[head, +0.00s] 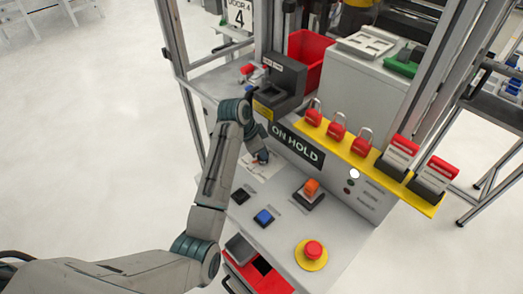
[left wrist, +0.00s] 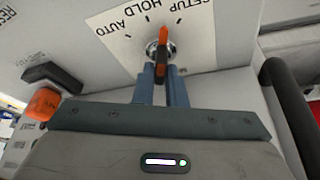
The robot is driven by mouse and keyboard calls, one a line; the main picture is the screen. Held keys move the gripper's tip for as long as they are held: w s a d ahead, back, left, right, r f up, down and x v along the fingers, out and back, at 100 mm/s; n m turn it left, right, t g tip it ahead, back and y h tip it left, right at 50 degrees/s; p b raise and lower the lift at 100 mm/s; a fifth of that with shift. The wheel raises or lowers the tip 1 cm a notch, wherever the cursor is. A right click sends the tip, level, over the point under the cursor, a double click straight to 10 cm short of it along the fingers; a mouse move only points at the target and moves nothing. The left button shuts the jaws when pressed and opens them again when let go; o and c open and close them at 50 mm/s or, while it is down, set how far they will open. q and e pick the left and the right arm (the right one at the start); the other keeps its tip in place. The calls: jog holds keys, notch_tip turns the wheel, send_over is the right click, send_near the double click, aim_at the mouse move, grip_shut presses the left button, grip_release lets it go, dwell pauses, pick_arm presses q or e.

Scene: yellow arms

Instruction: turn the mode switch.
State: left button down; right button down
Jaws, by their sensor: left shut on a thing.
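The mode switch (left wrist: 164,36) is an orange-and-black knob on a white plate (left wrist: 100,22) lettered AUTO, HOLD and SETUP, seen in the left wrist view. The knob's orange end points up in that view, between the tick marks near HOLD and SETUP. My left gripper (left wrist: 163,72) is shut on the knob, with a finger on either side of its lower part. In the head view my left gripper (head: 262,157) is at the white plate (head: 262,170) on the console, and it hides the knob. My right gripper is not in view.
The console (head: 330,240) carries an orange rocker switch (head: 311,188), a blue button (head: 264,217) and a red stop button (head: 313,250). An ON HOLD sign (head: 298,145) is behind the plate. Red padlocks (head: 337,127) line a yellow shelf (head: 345,150). A metal post (head: 176,40) stands left.

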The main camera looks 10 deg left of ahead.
pick_arm(q)
jog(key=n, duration=0.2)
jog(key=n+t+y, duration=0.1)
jog(key=n, duration=0.1)
jog(key=shift+s+d+n, duration=0.1)
jog(key=shift+s+n, duration=0.05)
jog(key=shift+n, duration=0.15)
jog(key=shift+n+t+y, duration=0.4)
jog(key=shift+n+y, duration=0.3)
jog(key=shift+n, duration=0.8)
jog(key=shift+f, duration=0.1)
jog(key=c, duration=1.5)
grip_release()
